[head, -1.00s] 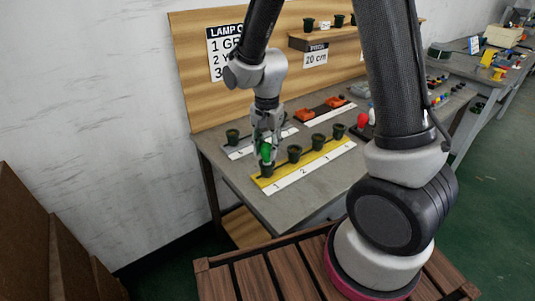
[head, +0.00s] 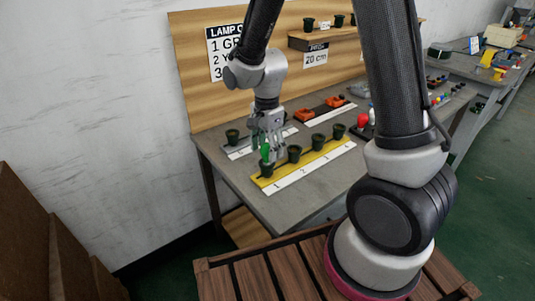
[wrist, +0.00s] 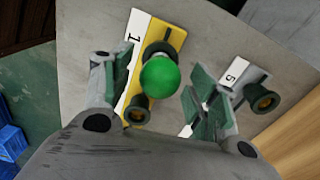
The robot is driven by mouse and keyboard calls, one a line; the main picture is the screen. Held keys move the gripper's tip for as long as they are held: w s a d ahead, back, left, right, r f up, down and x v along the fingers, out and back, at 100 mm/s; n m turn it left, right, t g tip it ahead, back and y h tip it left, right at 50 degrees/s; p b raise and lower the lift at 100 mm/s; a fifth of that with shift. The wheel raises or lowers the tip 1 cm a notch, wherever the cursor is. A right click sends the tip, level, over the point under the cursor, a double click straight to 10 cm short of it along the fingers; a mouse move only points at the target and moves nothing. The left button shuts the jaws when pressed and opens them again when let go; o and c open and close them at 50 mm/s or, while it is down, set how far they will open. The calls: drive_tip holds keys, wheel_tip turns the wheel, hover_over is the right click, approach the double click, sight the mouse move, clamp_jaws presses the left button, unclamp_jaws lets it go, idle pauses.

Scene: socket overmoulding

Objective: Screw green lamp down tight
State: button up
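The green lamp (head: 265,152) stands upright at the socket by label 1 (head: 267,171) on the yellow strip (head: 312,163). In the wrist view the round green lamp (wrist: 160,78) lies between the finger pads, with a visible gap on both sides. My gripper (wrist: 160,85) is open, pointing down around the lamp without clearly touching it. In the head view my gripper (head: 266,150) is just above the socket. The wrist view shows the dark socket rim behind the lamp; the lamp hides its seat, so I cannot tell how deep it sits.
More dark sockets (head: 295,153) stand along the yellow strip at labels 2 and 3. A grey strip (head: 240,152) with a dark socket (head: 232,136) lies behind. Orange parts (head: 306,116) lie farther back. The grey table (head: 300,205) is clear in front of the yellow strip.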

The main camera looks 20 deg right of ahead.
idle(0.4)
drive_tip(key=n, duration=0.5)
drive_tip(key=shift+n, duration=0.4)
drive_tip(key=n, duration=0.5)
drive_tip(key=shift+n, duration=0.3)
drive_tip(key=n, duration=1.1)
drive_tip(key=shift+n, duration=0.3)
drive_tip(key=c, duration=0.9)
